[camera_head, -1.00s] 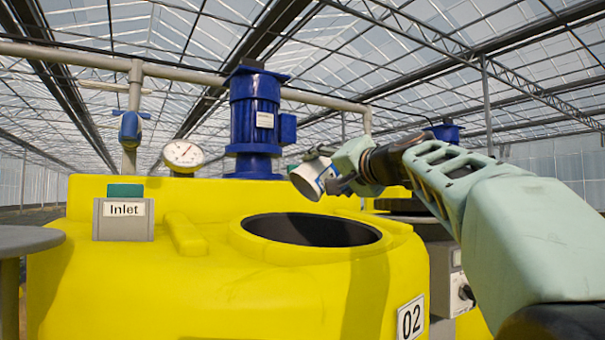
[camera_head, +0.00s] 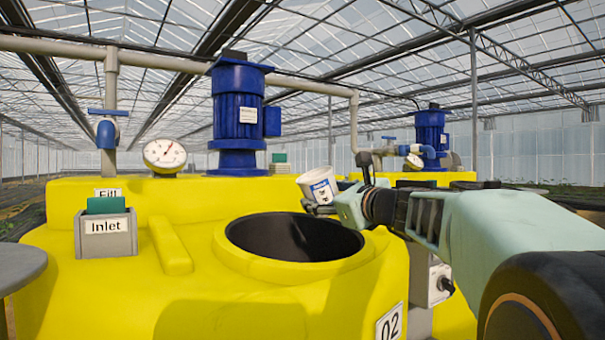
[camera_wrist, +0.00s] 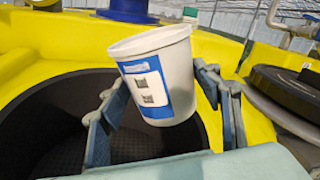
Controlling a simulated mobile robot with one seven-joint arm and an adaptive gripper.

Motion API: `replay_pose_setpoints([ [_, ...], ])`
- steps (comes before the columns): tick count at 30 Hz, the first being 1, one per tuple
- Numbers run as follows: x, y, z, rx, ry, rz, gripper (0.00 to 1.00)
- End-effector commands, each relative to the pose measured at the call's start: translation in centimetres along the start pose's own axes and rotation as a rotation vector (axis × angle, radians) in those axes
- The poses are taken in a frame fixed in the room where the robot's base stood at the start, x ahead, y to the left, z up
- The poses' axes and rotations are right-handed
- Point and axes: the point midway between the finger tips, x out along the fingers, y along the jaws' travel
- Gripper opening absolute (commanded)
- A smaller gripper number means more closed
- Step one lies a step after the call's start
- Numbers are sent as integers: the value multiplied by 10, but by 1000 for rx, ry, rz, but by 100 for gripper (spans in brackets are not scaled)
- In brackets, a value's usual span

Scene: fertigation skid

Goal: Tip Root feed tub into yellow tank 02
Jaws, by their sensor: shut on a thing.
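The Root feed tub (camera_head: 318,187) is a white cup-like tub with a blue and white label. It is above the right part of the open hatch (camera_head: 294,238) of the yellow tank 02 (camera_head: 230,300), close to its rim. My gripper (camera_head: 333,199) is shut on the tub from the right. In the wrist view the tub (camera_wrist: 158,75) sits between the two fingers, its rim up and leaning somewhat. The tub's inside and contents are hidden. The dark hatch opening (camera_wrist: 60,125) lies below and to the left of the tub there.
A blue motor (camera_head: 238,115) and a pressure gauge (camera_head: 165,155) stand behind the hatch. A grey Inlet box (camera_head: 106,235) is at left. A pipe (camera_head: 170,62) crosses above. A dark lid (camera_wrist: 285,92) lies at right in the wrist view.

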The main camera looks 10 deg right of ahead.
Motion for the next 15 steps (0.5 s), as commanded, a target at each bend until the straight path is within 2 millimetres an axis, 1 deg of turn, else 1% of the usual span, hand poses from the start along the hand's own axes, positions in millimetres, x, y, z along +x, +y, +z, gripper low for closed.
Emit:
replay_pose_setpoints([
  [1, 0, 3, 5, 100, 4, 2, 21],
  [3, 0, 10, 3, 240, 8, 2, 21],
  [5, 0, 14, 1, 327, 10, 1, 21],
  [6, 0, 16, -1, 348, 9, 0, 21],
  [11, 0, 16, -3, 343, 8, -1, 21],
  [15, 0, 14, 1, 340, 8, -1, 21],
])
